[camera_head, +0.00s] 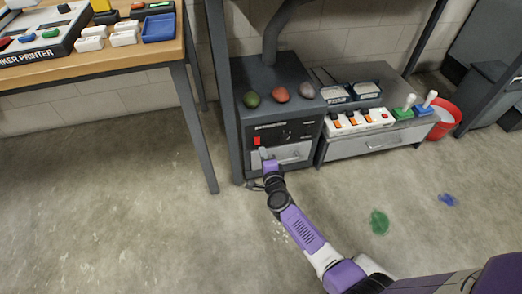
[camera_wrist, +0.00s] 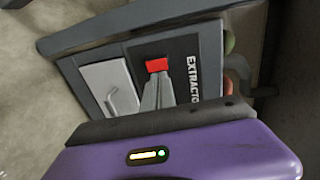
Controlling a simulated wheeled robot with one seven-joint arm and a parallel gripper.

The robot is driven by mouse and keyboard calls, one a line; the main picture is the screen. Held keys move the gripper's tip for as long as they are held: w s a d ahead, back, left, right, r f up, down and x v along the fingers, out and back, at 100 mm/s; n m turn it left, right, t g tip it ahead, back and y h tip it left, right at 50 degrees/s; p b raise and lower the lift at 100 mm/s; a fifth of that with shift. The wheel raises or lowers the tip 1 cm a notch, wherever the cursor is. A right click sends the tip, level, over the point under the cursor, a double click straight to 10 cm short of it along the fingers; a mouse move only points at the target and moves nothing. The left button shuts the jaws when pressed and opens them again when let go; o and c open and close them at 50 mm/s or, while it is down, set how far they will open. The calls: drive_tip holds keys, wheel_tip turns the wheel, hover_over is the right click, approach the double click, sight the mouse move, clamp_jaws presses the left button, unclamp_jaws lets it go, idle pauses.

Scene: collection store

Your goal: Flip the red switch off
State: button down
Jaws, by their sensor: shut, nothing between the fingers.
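The red switch (camera_head: 257,141) is on the dark front panel of the grey extractor cabinet (camera_head: 240,95), at the panel's left. It shows as a red block in the wrist view (camera_wrist: 157,65), beside white lettering that begins "EXTRACTO". My gripper (camera_head: 268,157) is just below the switch in the head view. In the wrist view, my gripper's fingers (camera_wrist: 158,80) are together and empty, with their tips at the edge of the red switch. I cannot tell whether they touch it. The switch's exact tilt is too small to read.
A light hatch with a handle (camera_wrist: 120,96) is beside the switch. Several coloured knobs, one green (camera_head: 251,99), are on the cabinet top. A low unit with a white switch strip (camera_head: 360,122) and a red bucket (camera_head: 446,118) stand right. A wooden table (camera_head: 100,58) is left. Front floor is mostly open.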

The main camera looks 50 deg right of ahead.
drive_tip(key=r+p+v, duration=0.1)
drive_tip(key=p+v, duration=0.3)
drive_tip(key=v, duration=0.4)
drive_tip(key=shift+r, duration=0.45)
drive_tip(key=shift+a, duration=0.1)
drive_tip(key=s+a+r+n+t+y, duration=0.1)
drive_tip(key=a+r+n+t, duration=0.15)
drive_tip(key=r+n, duration=0.25)
drive_tip(key=s+a+r+n+t+y, duration=0.1)
drive_tip(key=s+a+r+n, duration=0.1)
drive_tip(key=a+r+n, duration=0.3)
drive_tip(key=s+a+r+n+g+y, duration=0.15)
drive_tip(key=s+a+r+n, duration=0.3)
drive_tip(key=s, duration=0.45)
drive_tip(key=s+a+r+n+t+y, duration=0.1)
drive_tip(key=s+a+r+n+y, duration=0.35)
drive_tip(key=s, duration=0.45)
drive_tip(key=s+a+r+n+g+y, duration=0.1)
drive_tip(key=s+a+r+n, duration=0.3)
drive_tip(key=s+r+n, duration=0.4)
wheel_tip(320, 180, up, 25)
drive_tip(key=m+p, duration=0.2)
drive_tip(key=p, duration=2.5)
drive_tip(key=shift+s, duration=0.4)
